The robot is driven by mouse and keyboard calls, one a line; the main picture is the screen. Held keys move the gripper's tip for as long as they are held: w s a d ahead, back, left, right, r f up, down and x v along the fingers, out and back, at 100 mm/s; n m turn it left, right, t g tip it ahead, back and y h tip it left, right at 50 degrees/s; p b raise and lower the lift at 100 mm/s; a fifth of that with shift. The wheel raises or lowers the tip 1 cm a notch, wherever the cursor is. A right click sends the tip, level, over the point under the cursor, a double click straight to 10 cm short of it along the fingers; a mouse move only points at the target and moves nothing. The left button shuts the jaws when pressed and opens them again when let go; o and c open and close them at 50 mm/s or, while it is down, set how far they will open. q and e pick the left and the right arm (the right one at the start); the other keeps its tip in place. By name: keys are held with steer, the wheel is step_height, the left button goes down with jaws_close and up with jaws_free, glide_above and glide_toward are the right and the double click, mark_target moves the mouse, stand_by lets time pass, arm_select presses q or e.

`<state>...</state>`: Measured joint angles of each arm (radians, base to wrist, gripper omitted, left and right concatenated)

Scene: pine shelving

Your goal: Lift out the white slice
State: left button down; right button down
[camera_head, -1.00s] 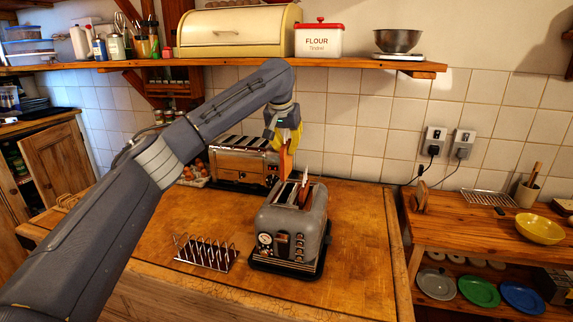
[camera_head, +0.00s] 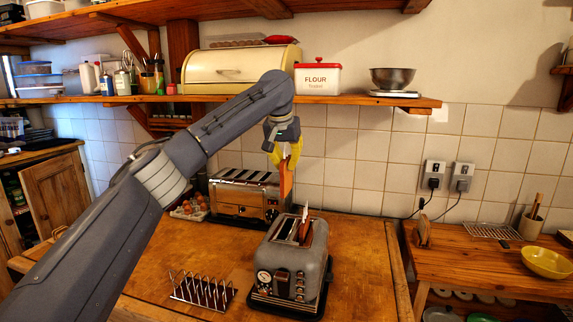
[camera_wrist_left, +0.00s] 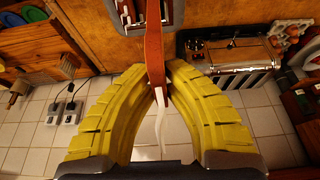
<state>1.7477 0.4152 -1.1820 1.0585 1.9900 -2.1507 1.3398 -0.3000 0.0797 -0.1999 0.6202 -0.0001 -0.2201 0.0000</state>
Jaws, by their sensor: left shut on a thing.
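My left gripper (camera_head: 284,163) has yellow fingers, shut on a flat orange-brown slice (camera_head: 286,185) that hangs down from them. In the left wrist view the yellow fingers (camera_wrist_left: 160,92) meet around this slice (camera_wrist_left: 155,52), seen nearly edge-on. A thin pale strip shows between the fingers below it; I cannot tell what it is. The grey toaster (camera_head: 288,266) stands below, upright on its dark base. A white slice (camera_head: 305,214) sticks up from its top, with a brown one (camera_head: 305,232) beside it. The held slice appears clear of the toaster. My right gripper is out of view.
A wire toast rack (camera_head: 202,291) stands left of the toaster. A chrome toaster (camera_head: 243,196) and eggs (camera_head: 190,207) are behind. A shelf (camera_head: 330,101) with a bread bin (camera_head: 235,68) and flour tin (camera_head: 318,79) runs above. The counter right of the toaster is clear.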

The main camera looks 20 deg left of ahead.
arm_select(q)
steer(key=shift+r, duration=2.5)
